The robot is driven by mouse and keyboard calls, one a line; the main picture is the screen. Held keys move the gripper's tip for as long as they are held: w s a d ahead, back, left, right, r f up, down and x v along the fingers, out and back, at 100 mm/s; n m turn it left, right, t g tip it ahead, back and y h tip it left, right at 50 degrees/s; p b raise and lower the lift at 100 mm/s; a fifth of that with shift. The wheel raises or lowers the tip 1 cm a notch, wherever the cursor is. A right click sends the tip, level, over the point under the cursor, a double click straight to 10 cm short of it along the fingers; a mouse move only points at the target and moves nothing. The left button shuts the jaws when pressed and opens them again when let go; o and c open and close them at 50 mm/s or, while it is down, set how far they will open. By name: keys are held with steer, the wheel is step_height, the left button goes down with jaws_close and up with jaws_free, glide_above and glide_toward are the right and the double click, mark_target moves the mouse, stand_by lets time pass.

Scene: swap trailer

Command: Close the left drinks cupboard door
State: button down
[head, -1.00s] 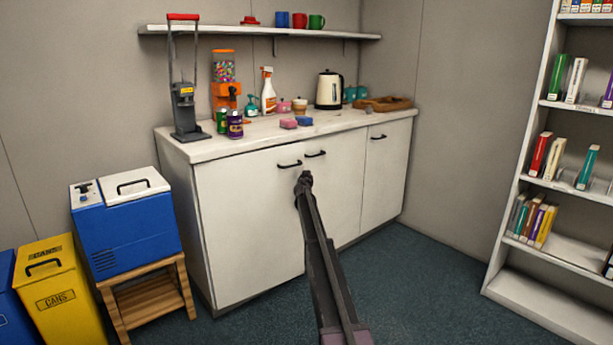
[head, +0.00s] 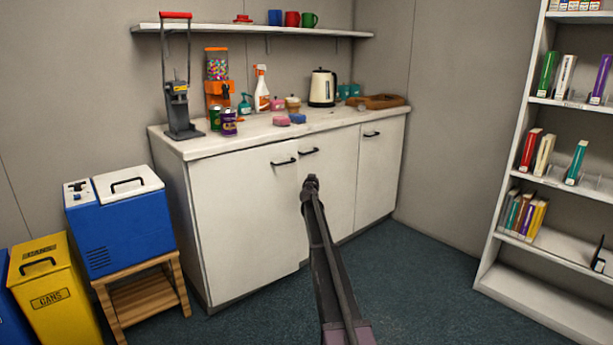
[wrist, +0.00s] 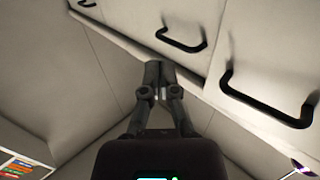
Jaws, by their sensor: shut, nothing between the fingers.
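The left drinks cupboard door (head: 245,225) is the wide white door at the left of the cupboard front, with a black bar handle (head: 283,162) near its top right corner. It looks flush or nearly flush with the front; I cannot tell if a small gap remains. My gripper (head: 311,182) is shut and empty, in front of the seam between this door and the middle door (head: 335,190). In the wrist view the shut fingertips (wrist: 158,70) are near the cupboard front, with the left door's handle (wrist: 265,110) to their right. Contact cannot be told.
The worktop (head: 190,147) above holds a can press, cans, bottles and a kettle (head: 323,88). A blue cool box (head: 118,220) on a wooden stand and a yellow bin (head: 52,300) stand at left. A white bookshelf (head: 515,130) is at right. Floor between is clear.

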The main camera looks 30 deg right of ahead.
steer(key=shift+s+d, duration=0.15)
steer(key=shift+s, duration=1.05)
steer(key=shift+s+d, duration=0.15)
steer(key=shift+s, duration=1)
steer(key=s+a+f+n+g+y, duration=0.2)
steer(key=s+a+f+g, duration=0.3)
steer(key=s+a, duration=1)
steer(key=s+a+f+n+g+y+p, duration=0.1)
steer(key=s+a+f+g+y, duration=0.3)
steer(key=s+a, duration=1.1)
steer(key=s+a+f+n+g+y+p, duration=0.1)
steer(key=s+a+f+n+g+y, duration=0.2)
steer(key=s+a, duration=1.1)
steer(key=s+f+g, duration=0.3)
steer(key=s+f, duration=0.1)
steer(key=s, duration=0.4)
steer(key=shift+s+a+f+y, duration=0.15)
steer(key=shift+a+y, duration=0.15)
steer(key=shift+a, duration=0.1)
